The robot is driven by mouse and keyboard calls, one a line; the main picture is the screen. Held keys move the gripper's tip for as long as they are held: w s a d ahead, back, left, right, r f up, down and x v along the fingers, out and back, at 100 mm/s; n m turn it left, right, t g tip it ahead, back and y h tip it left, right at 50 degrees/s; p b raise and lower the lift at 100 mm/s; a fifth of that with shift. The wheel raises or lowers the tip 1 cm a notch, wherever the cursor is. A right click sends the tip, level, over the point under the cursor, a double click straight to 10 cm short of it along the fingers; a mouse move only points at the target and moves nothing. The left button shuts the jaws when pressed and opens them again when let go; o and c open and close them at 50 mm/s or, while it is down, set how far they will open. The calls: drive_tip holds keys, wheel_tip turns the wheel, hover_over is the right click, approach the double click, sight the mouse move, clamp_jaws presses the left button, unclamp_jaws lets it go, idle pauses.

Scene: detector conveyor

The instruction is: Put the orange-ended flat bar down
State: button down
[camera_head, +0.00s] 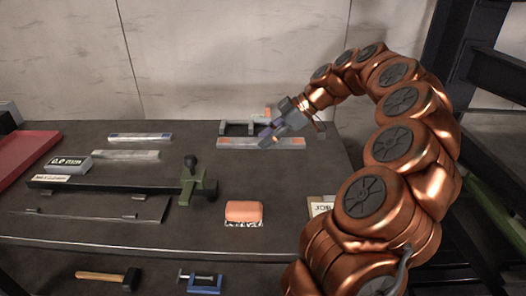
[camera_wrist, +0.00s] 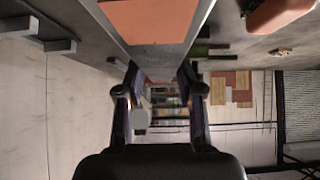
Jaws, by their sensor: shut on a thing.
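The orange-ended flat bar (camera_head: 250,143) is a pale grey strip with an orange patch near each end. It is at the back right of the dark bench, level, at or just above the top; I cannot tell whether it touches. My gripper (camera_head: 269,137) is at the bar's middle and shut on it. In the wrist view the bar (camera_wrist: 157,55) runs from the top edge down between the fingers of my gripper (camera_wrist: 160,80), with one orange patch large at the top. The fingers hide part of the bar.
A grey bracket (camera_head: 238,128) stands just behind the bar. A blue-ended bar (camera_head: 140,137) and a plain bar (camera_head: 125,155) lie left. A black rail (camera_head: 115,187) with a green clamp (camera_head: 196,185) and an orange-topped brush (camera_head: 244,211) lie nearer. Bench between brush and bar is clear.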

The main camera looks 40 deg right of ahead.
sight(300, 141)
drive_tip(key=shift+f, duration=4.85)
drive_tip(key=shift+f, duration=0.1)
drive_tip(key=c, duration=0.7)
unclamp_jaws()
drive_tip(key=shift+s, duration=0.1)
drive_tip(key=shift+p, duration=0.3)
drive_tip(key=b+v, duration=0.1)
drive_tip(key=v, duration=1.1)
